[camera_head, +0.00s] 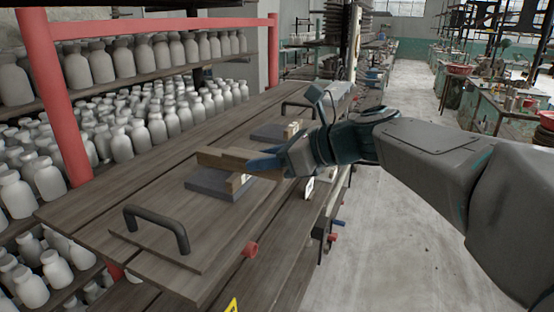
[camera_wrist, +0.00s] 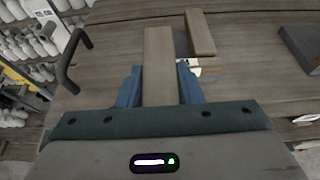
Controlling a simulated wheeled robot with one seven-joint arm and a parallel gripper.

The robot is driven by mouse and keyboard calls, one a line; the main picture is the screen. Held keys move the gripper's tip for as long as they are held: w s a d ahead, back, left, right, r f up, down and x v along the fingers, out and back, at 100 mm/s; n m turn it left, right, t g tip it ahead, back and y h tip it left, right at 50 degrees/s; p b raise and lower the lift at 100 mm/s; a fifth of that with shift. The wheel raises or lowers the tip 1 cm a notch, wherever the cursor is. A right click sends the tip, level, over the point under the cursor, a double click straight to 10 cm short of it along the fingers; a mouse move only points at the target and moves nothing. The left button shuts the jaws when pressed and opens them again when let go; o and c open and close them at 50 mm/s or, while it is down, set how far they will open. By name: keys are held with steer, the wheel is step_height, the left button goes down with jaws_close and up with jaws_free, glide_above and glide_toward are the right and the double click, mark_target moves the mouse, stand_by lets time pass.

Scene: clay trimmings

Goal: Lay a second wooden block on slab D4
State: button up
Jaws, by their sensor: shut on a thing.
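My gripper (camera_head: 268,165) is shut on a long wooden block (camera_head: 222,158). In the wrist view, the held block (camera_wrist: 158,65) lies between the two blue fingers (camera_wrist: 158,88) and points away from me. It is above or close over the near grey slab (camera_head: 206,182); I cannot tell whether it touches anything below. The slab's label cannot be read.
A second dark slab (camera_head: 268,133) lies farther along the wooden table, with a small pale thing (camera_head: 291,130) at its edge. A dark handle (camera_head: 157,224) stands nearer on the boards. Red-framed shelves of pale bottles (camera_head: 140,57) line the left.

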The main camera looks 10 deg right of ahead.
steer(key=b, duration=0.1)
glide_above(214, 182)
steer(key=shift+s+f, duration=0.1)
steer(key=shift+f, duration=0.3)
steer(key=shift+a+f, duration=0.15)
steer(key=shift+f+b, duration=1.6)
steer(key=shift+f, duration=0.25)
steer(key=shift+f, duration=0.15)
steer(key=o, duration=1.1)
